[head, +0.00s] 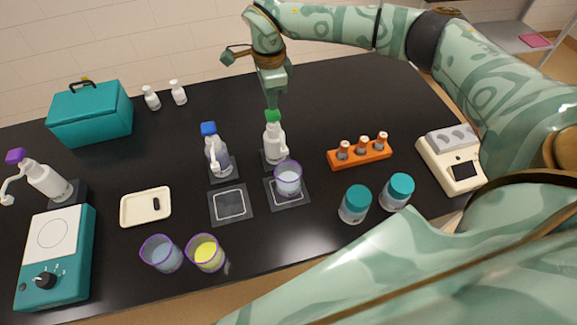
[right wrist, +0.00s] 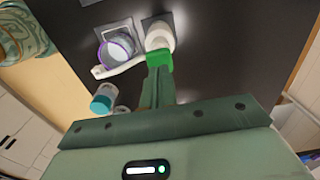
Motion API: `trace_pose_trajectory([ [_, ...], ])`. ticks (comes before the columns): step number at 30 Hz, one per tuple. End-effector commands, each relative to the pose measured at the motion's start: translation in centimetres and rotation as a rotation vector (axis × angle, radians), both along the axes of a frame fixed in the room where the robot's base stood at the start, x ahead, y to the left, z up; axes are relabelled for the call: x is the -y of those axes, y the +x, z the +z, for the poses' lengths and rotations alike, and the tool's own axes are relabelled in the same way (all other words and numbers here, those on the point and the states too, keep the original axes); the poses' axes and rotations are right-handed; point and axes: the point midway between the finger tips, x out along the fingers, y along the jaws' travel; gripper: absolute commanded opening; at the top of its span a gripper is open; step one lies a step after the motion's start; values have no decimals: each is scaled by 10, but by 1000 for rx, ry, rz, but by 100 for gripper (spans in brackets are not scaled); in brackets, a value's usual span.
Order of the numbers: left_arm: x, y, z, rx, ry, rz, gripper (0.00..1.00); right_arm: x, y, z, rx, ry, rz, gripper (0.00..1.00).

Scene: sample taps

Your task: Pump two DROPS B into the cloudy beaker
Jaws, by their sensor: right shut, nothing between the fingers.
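My right gripper (head: 274,101) is shut and points down onto the green head (head: 273,116) of a white pump bottle (head: 274,145). In the right wrist view its closed fingertips (right wrist: 158,72) appear against the green head (right wrist: 159,60); contact is hard to confirm. A purple-rimmed beaker (head: 288,181) with pale, cloudy-looking liquid stands on a dark mat before this bottle; it also shows in the right wrist view (right wrist: 117,48), close to the white spout (right wrist: 120,68). Blue-topped (head: 217,157) and purple-topped (head: 45,181) pump bottles stand further left. Bottle labels are unreadable. My left gripper is out of view.
An empty mat (head: 230,217) lies before the blue-topped bottle. Two more beakers, bluish (head: 163,256) and yellow (head: 207,254), stand at the front. An orange vial rack (head: 360,155) and two teal-lidded jars (head: 356,205) (head: 398,193) are right of the cloudy beaker.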

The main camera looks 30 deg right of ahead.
Motion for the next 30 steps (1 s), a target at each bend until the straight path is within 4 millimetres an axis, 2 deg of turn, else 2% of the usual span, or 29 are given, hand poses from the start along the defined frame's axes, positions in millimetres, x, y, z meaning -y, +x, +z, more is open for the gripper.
trace_pose_trajectory([
  [16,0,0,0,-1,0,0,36,0,0,-1,0,0,0,0],
  [30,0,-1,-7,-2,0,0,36,0,0,-17,0,0,-1,0],
])
